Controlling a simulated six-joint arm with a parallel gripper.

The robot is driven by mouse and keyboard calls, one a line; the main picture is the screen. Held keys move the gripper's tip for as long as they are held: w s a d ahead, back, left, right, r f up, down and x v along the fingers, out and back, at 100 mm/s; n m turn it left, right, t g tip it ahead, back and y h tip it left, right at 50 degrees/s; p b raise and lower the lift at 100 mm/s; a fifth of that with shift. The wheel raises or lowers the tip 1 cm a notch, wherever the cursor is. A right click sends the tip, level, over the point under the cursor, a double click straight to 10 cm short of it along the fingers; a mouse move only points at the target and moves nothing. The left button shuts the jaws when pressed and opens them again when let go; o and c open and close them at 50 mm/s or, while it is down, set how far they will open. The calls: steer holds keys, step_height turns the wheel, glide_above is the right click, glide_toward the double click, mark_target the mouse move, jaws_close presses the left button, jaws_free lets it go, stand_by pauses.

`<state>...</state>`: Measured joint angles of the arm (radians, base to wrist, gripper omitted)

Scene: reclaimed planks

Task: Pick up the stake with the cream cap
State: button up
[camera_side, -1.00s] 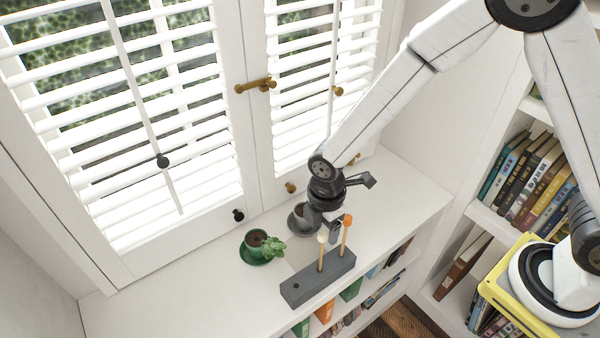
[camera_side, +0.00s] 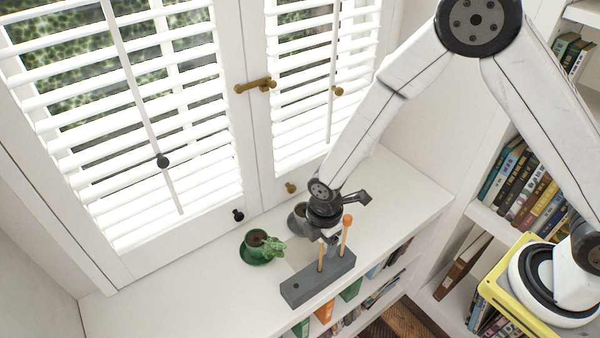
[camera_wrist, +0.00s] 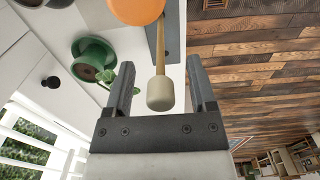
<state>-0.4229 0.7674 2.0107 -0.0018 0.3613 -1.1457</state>
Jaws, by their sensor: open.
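The stake with the cream cap (camera_wrist: 160,93) stands upright in the dark grey block (camera_side: 305,288). In the side view its thin wooden shaft (camera_side: 321,258) shows, while my gripper largely hides the cap. My gripper (camera_wrist: 160,66) is open, with one finger on each side of the cream-capped stake in the wrist view. Neither finger clearly touches it. In the side view my gripper (camera_side: 329,239) is low over the block, at the height of the cap. A second stake with an orange cap (camera_side: 347,220) stands just to the right in the same block.
A green cup on a green saucer (camera_side: 258,246) with a leafy plant stands left of the block. A grey cup (camera_side: 297,217) is behind my gripper, partly hidden. The block has an empty hole at its left end. The white shelf top (camera_side: 190,290) is clear at left.

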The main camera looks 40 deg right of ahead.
stand_by(0.5)
jaws_close()
steer(key=shift+r, duration=5.05)
steer(key=shift+r, duration=2.9)
steer(key=shift+w, duration=0.15)
